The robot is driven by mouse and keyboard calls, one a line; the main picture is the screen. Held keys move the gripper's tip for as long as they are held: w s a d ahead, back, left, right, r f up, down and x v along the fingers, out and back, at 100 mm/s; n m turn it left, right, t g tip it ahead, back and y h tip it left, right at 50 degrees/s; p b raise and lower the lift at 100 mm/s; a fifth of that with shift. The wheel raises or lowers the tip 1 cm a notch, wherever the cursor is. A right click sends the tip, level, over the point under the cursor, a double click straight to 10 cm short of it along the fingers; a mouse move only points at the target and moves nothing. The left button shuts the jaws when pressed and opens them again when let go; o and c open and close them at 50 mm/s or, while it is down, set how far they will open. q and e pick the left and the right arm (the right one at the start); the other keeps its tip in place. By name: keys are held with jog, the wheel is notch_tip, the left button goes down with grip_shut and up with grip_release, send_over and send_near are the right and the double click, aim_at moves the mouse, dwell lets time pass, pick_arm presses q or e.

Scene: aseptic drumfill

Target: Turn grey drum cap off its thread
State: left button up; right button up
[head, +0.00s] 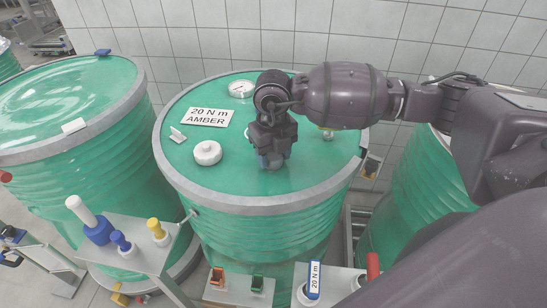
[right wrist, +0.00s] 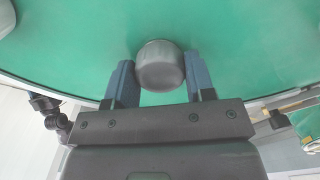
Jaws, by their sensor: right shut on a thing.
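The grey drum cap (right wrist: 161,66) sits on the green lid of the middle drum (head: 240,172), seen from above in the right wrist view. In the head view it is mostly hidden under my right gripper (head: 272,158). My right gripper points down at the lid, its two blue-grey fingers on either side of the cap, and it is shut on the cap. The cap looks seated on the lid; its thread is hidden. My left gripper is not in view.
A white cap (head: 207,153), a "20 N m AMBER" sign (head: 208,116) and a round gauge (head: 241,88) are on the same lid. Another green drum (head: 75,105) stands left. Small stands with coloured-handled tools (head: 112,240) are in front. A tiled wall is behind.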

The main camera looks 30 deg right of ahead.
jog(key=n, duration=0.7)
jog(key=shift+n, duration=0.4)
jog(key=shift+r, duration=0.2)
jog(key=shift+r, duration=0.35)
jog(key=shift+r, duration=0.1)
